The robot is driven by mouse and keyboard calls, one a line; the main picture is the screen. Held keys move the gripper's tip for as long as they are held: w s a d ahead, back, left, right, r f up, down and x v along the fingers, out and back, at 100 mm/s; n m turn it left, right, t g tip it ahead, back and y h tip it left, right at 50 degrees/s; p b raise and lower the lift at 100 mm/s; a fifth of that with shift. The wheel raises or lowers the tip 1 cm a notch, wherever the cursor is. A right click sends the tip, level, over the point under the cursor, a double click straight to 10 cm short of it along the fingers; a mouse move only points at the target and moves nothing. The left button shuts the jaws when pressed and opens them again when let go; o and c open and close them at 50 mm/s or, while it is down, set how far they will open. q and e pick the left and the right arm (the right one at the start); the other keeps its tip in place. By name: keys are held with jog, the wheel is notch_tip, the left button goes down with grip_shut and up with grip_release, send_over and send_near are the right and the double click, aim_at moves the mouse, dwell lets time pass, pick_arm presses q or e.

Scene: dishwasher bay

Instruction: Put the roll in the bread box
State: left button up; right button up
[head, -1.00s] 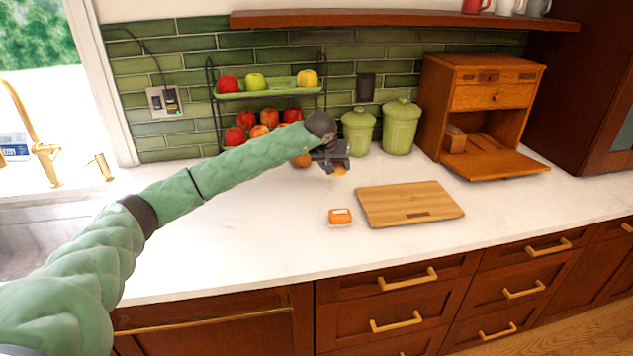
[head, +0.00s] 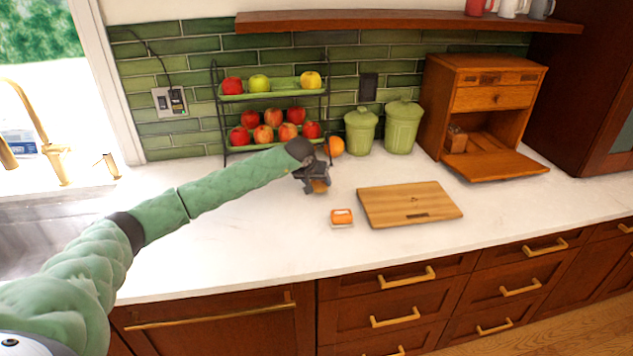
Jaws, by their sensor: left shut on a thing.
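The roll (head: 321,187) is a small golden-brown piece, partly hidden by the fingers of my left gripper (head: 317,183). The gripper is shut on it, above the white counter left of the cutting board. The wooden bread box (head: 497,97) stands at the back right with its front door (head: 492,166) folded down. A brown loaf-like item (head: 456,139) sits inside it at the left. My right gripper is not in view.
A wooden cutting board (head: 410,204) and an orange-and-white packet (head: 342,217) lie on the counter. Two green canisters (head: 403,129) (head: 360,132) stand left of the bread box. An orange (head: 335,146) and a two-tier fruit rack (head: 271,92) are behind my gripper.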

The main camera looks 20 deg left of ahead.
pick_arm(q)
jog(key=shift+f, duration=0.65)
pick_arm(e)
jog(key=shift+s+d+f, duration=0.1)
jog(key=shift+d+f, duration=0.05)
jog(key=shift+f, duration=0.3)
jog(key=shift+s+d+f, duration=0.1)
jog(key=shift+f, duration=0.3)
pick_arm(q)
jog(key=shift+f, duration=0.1)
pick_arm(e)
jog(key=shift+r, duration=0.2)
pick_arm(q)
jog(key=o, duration=0.9)
jog(key=shift+c, duration=0.2)
jog(key=shift+o, duration=0.4)
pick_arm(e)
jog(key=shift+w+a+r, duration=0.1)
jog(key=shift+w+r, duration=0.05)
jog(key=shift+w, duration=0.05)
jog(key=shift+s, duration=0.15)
